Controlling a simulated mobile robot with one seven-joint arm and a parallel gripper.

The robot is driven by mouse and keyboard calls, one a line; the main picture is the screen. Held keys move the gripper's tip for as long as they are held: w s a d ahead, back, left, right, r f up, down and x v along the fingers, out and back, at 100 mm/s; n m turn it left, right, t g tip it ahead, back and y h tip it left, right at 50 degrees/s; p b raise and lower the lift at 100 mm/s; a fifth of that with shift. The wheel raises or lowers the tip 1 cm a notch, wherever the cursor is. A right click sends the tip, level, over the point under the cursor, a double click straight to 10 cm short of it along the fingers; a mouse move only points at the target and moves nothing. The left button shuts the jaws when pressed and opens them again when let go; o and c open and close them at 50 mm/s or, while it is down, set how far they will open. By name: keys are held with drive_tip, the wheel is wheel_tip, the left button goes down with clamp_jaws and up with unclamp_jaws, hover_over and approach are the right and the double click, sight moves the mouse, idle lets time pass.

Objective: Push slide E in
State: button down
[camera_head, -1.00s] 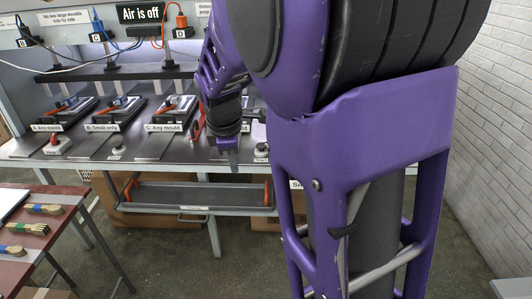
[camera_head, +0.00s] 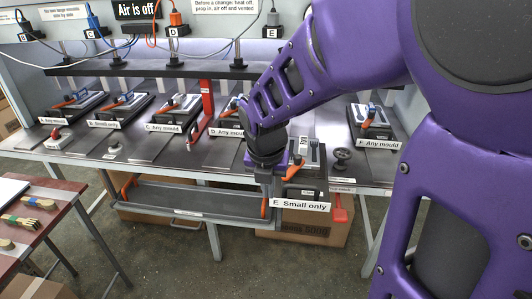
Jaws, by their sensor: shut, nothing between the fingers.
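Slide E (camera_head: 310,187) stands pulled out past the bench's front edge, with its "E Small only" label (camera_head: 300,204) at the front. A grey mould with an orange-handled clamp (camera_head: 308,152) sits on it, partly hidden by my arm. My gripper (camera_head: 265,204) points down at the left front of slide E, just left of the label. It is shut and empty. I cannot tell whether it touches the slide.
Slides A to D (camera_head: 172,113) and a right-hand "Any mould" slide (camera_head: 373,124) sit back on the bench. A red prop (camera_head: 202,110) stands near D. A black handwheel (camera_head: 341,157) is right of E. A grey tray (camera_head: 190,196) hangs below, above cardboard boxes.

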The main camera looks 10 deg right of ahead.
sight(272, 203)
drive_tip(key=shift+n, duration=0.4)
drive_tip(key=w+f+b, duration=0.1)
drive_tip(key=f, duration=0.2)
drive_tip(key=w+d+f+b, duration=0.1)
drive_tip(key=w+f, duration=0.1)
drive_tip(key=f, duration=0.1)
drive_tip(key=w+d+f+b, duration=0.1)
drive_tip(key=w+f, duration=0.1)
drive_tip(key=f, duration=0.2)
drive_tip(key=shift+w+d, duration=0.15)
drive_tip(key=shift+w, duration=0.35)
drive_tip(key=shift+w+r, duration=0.1)
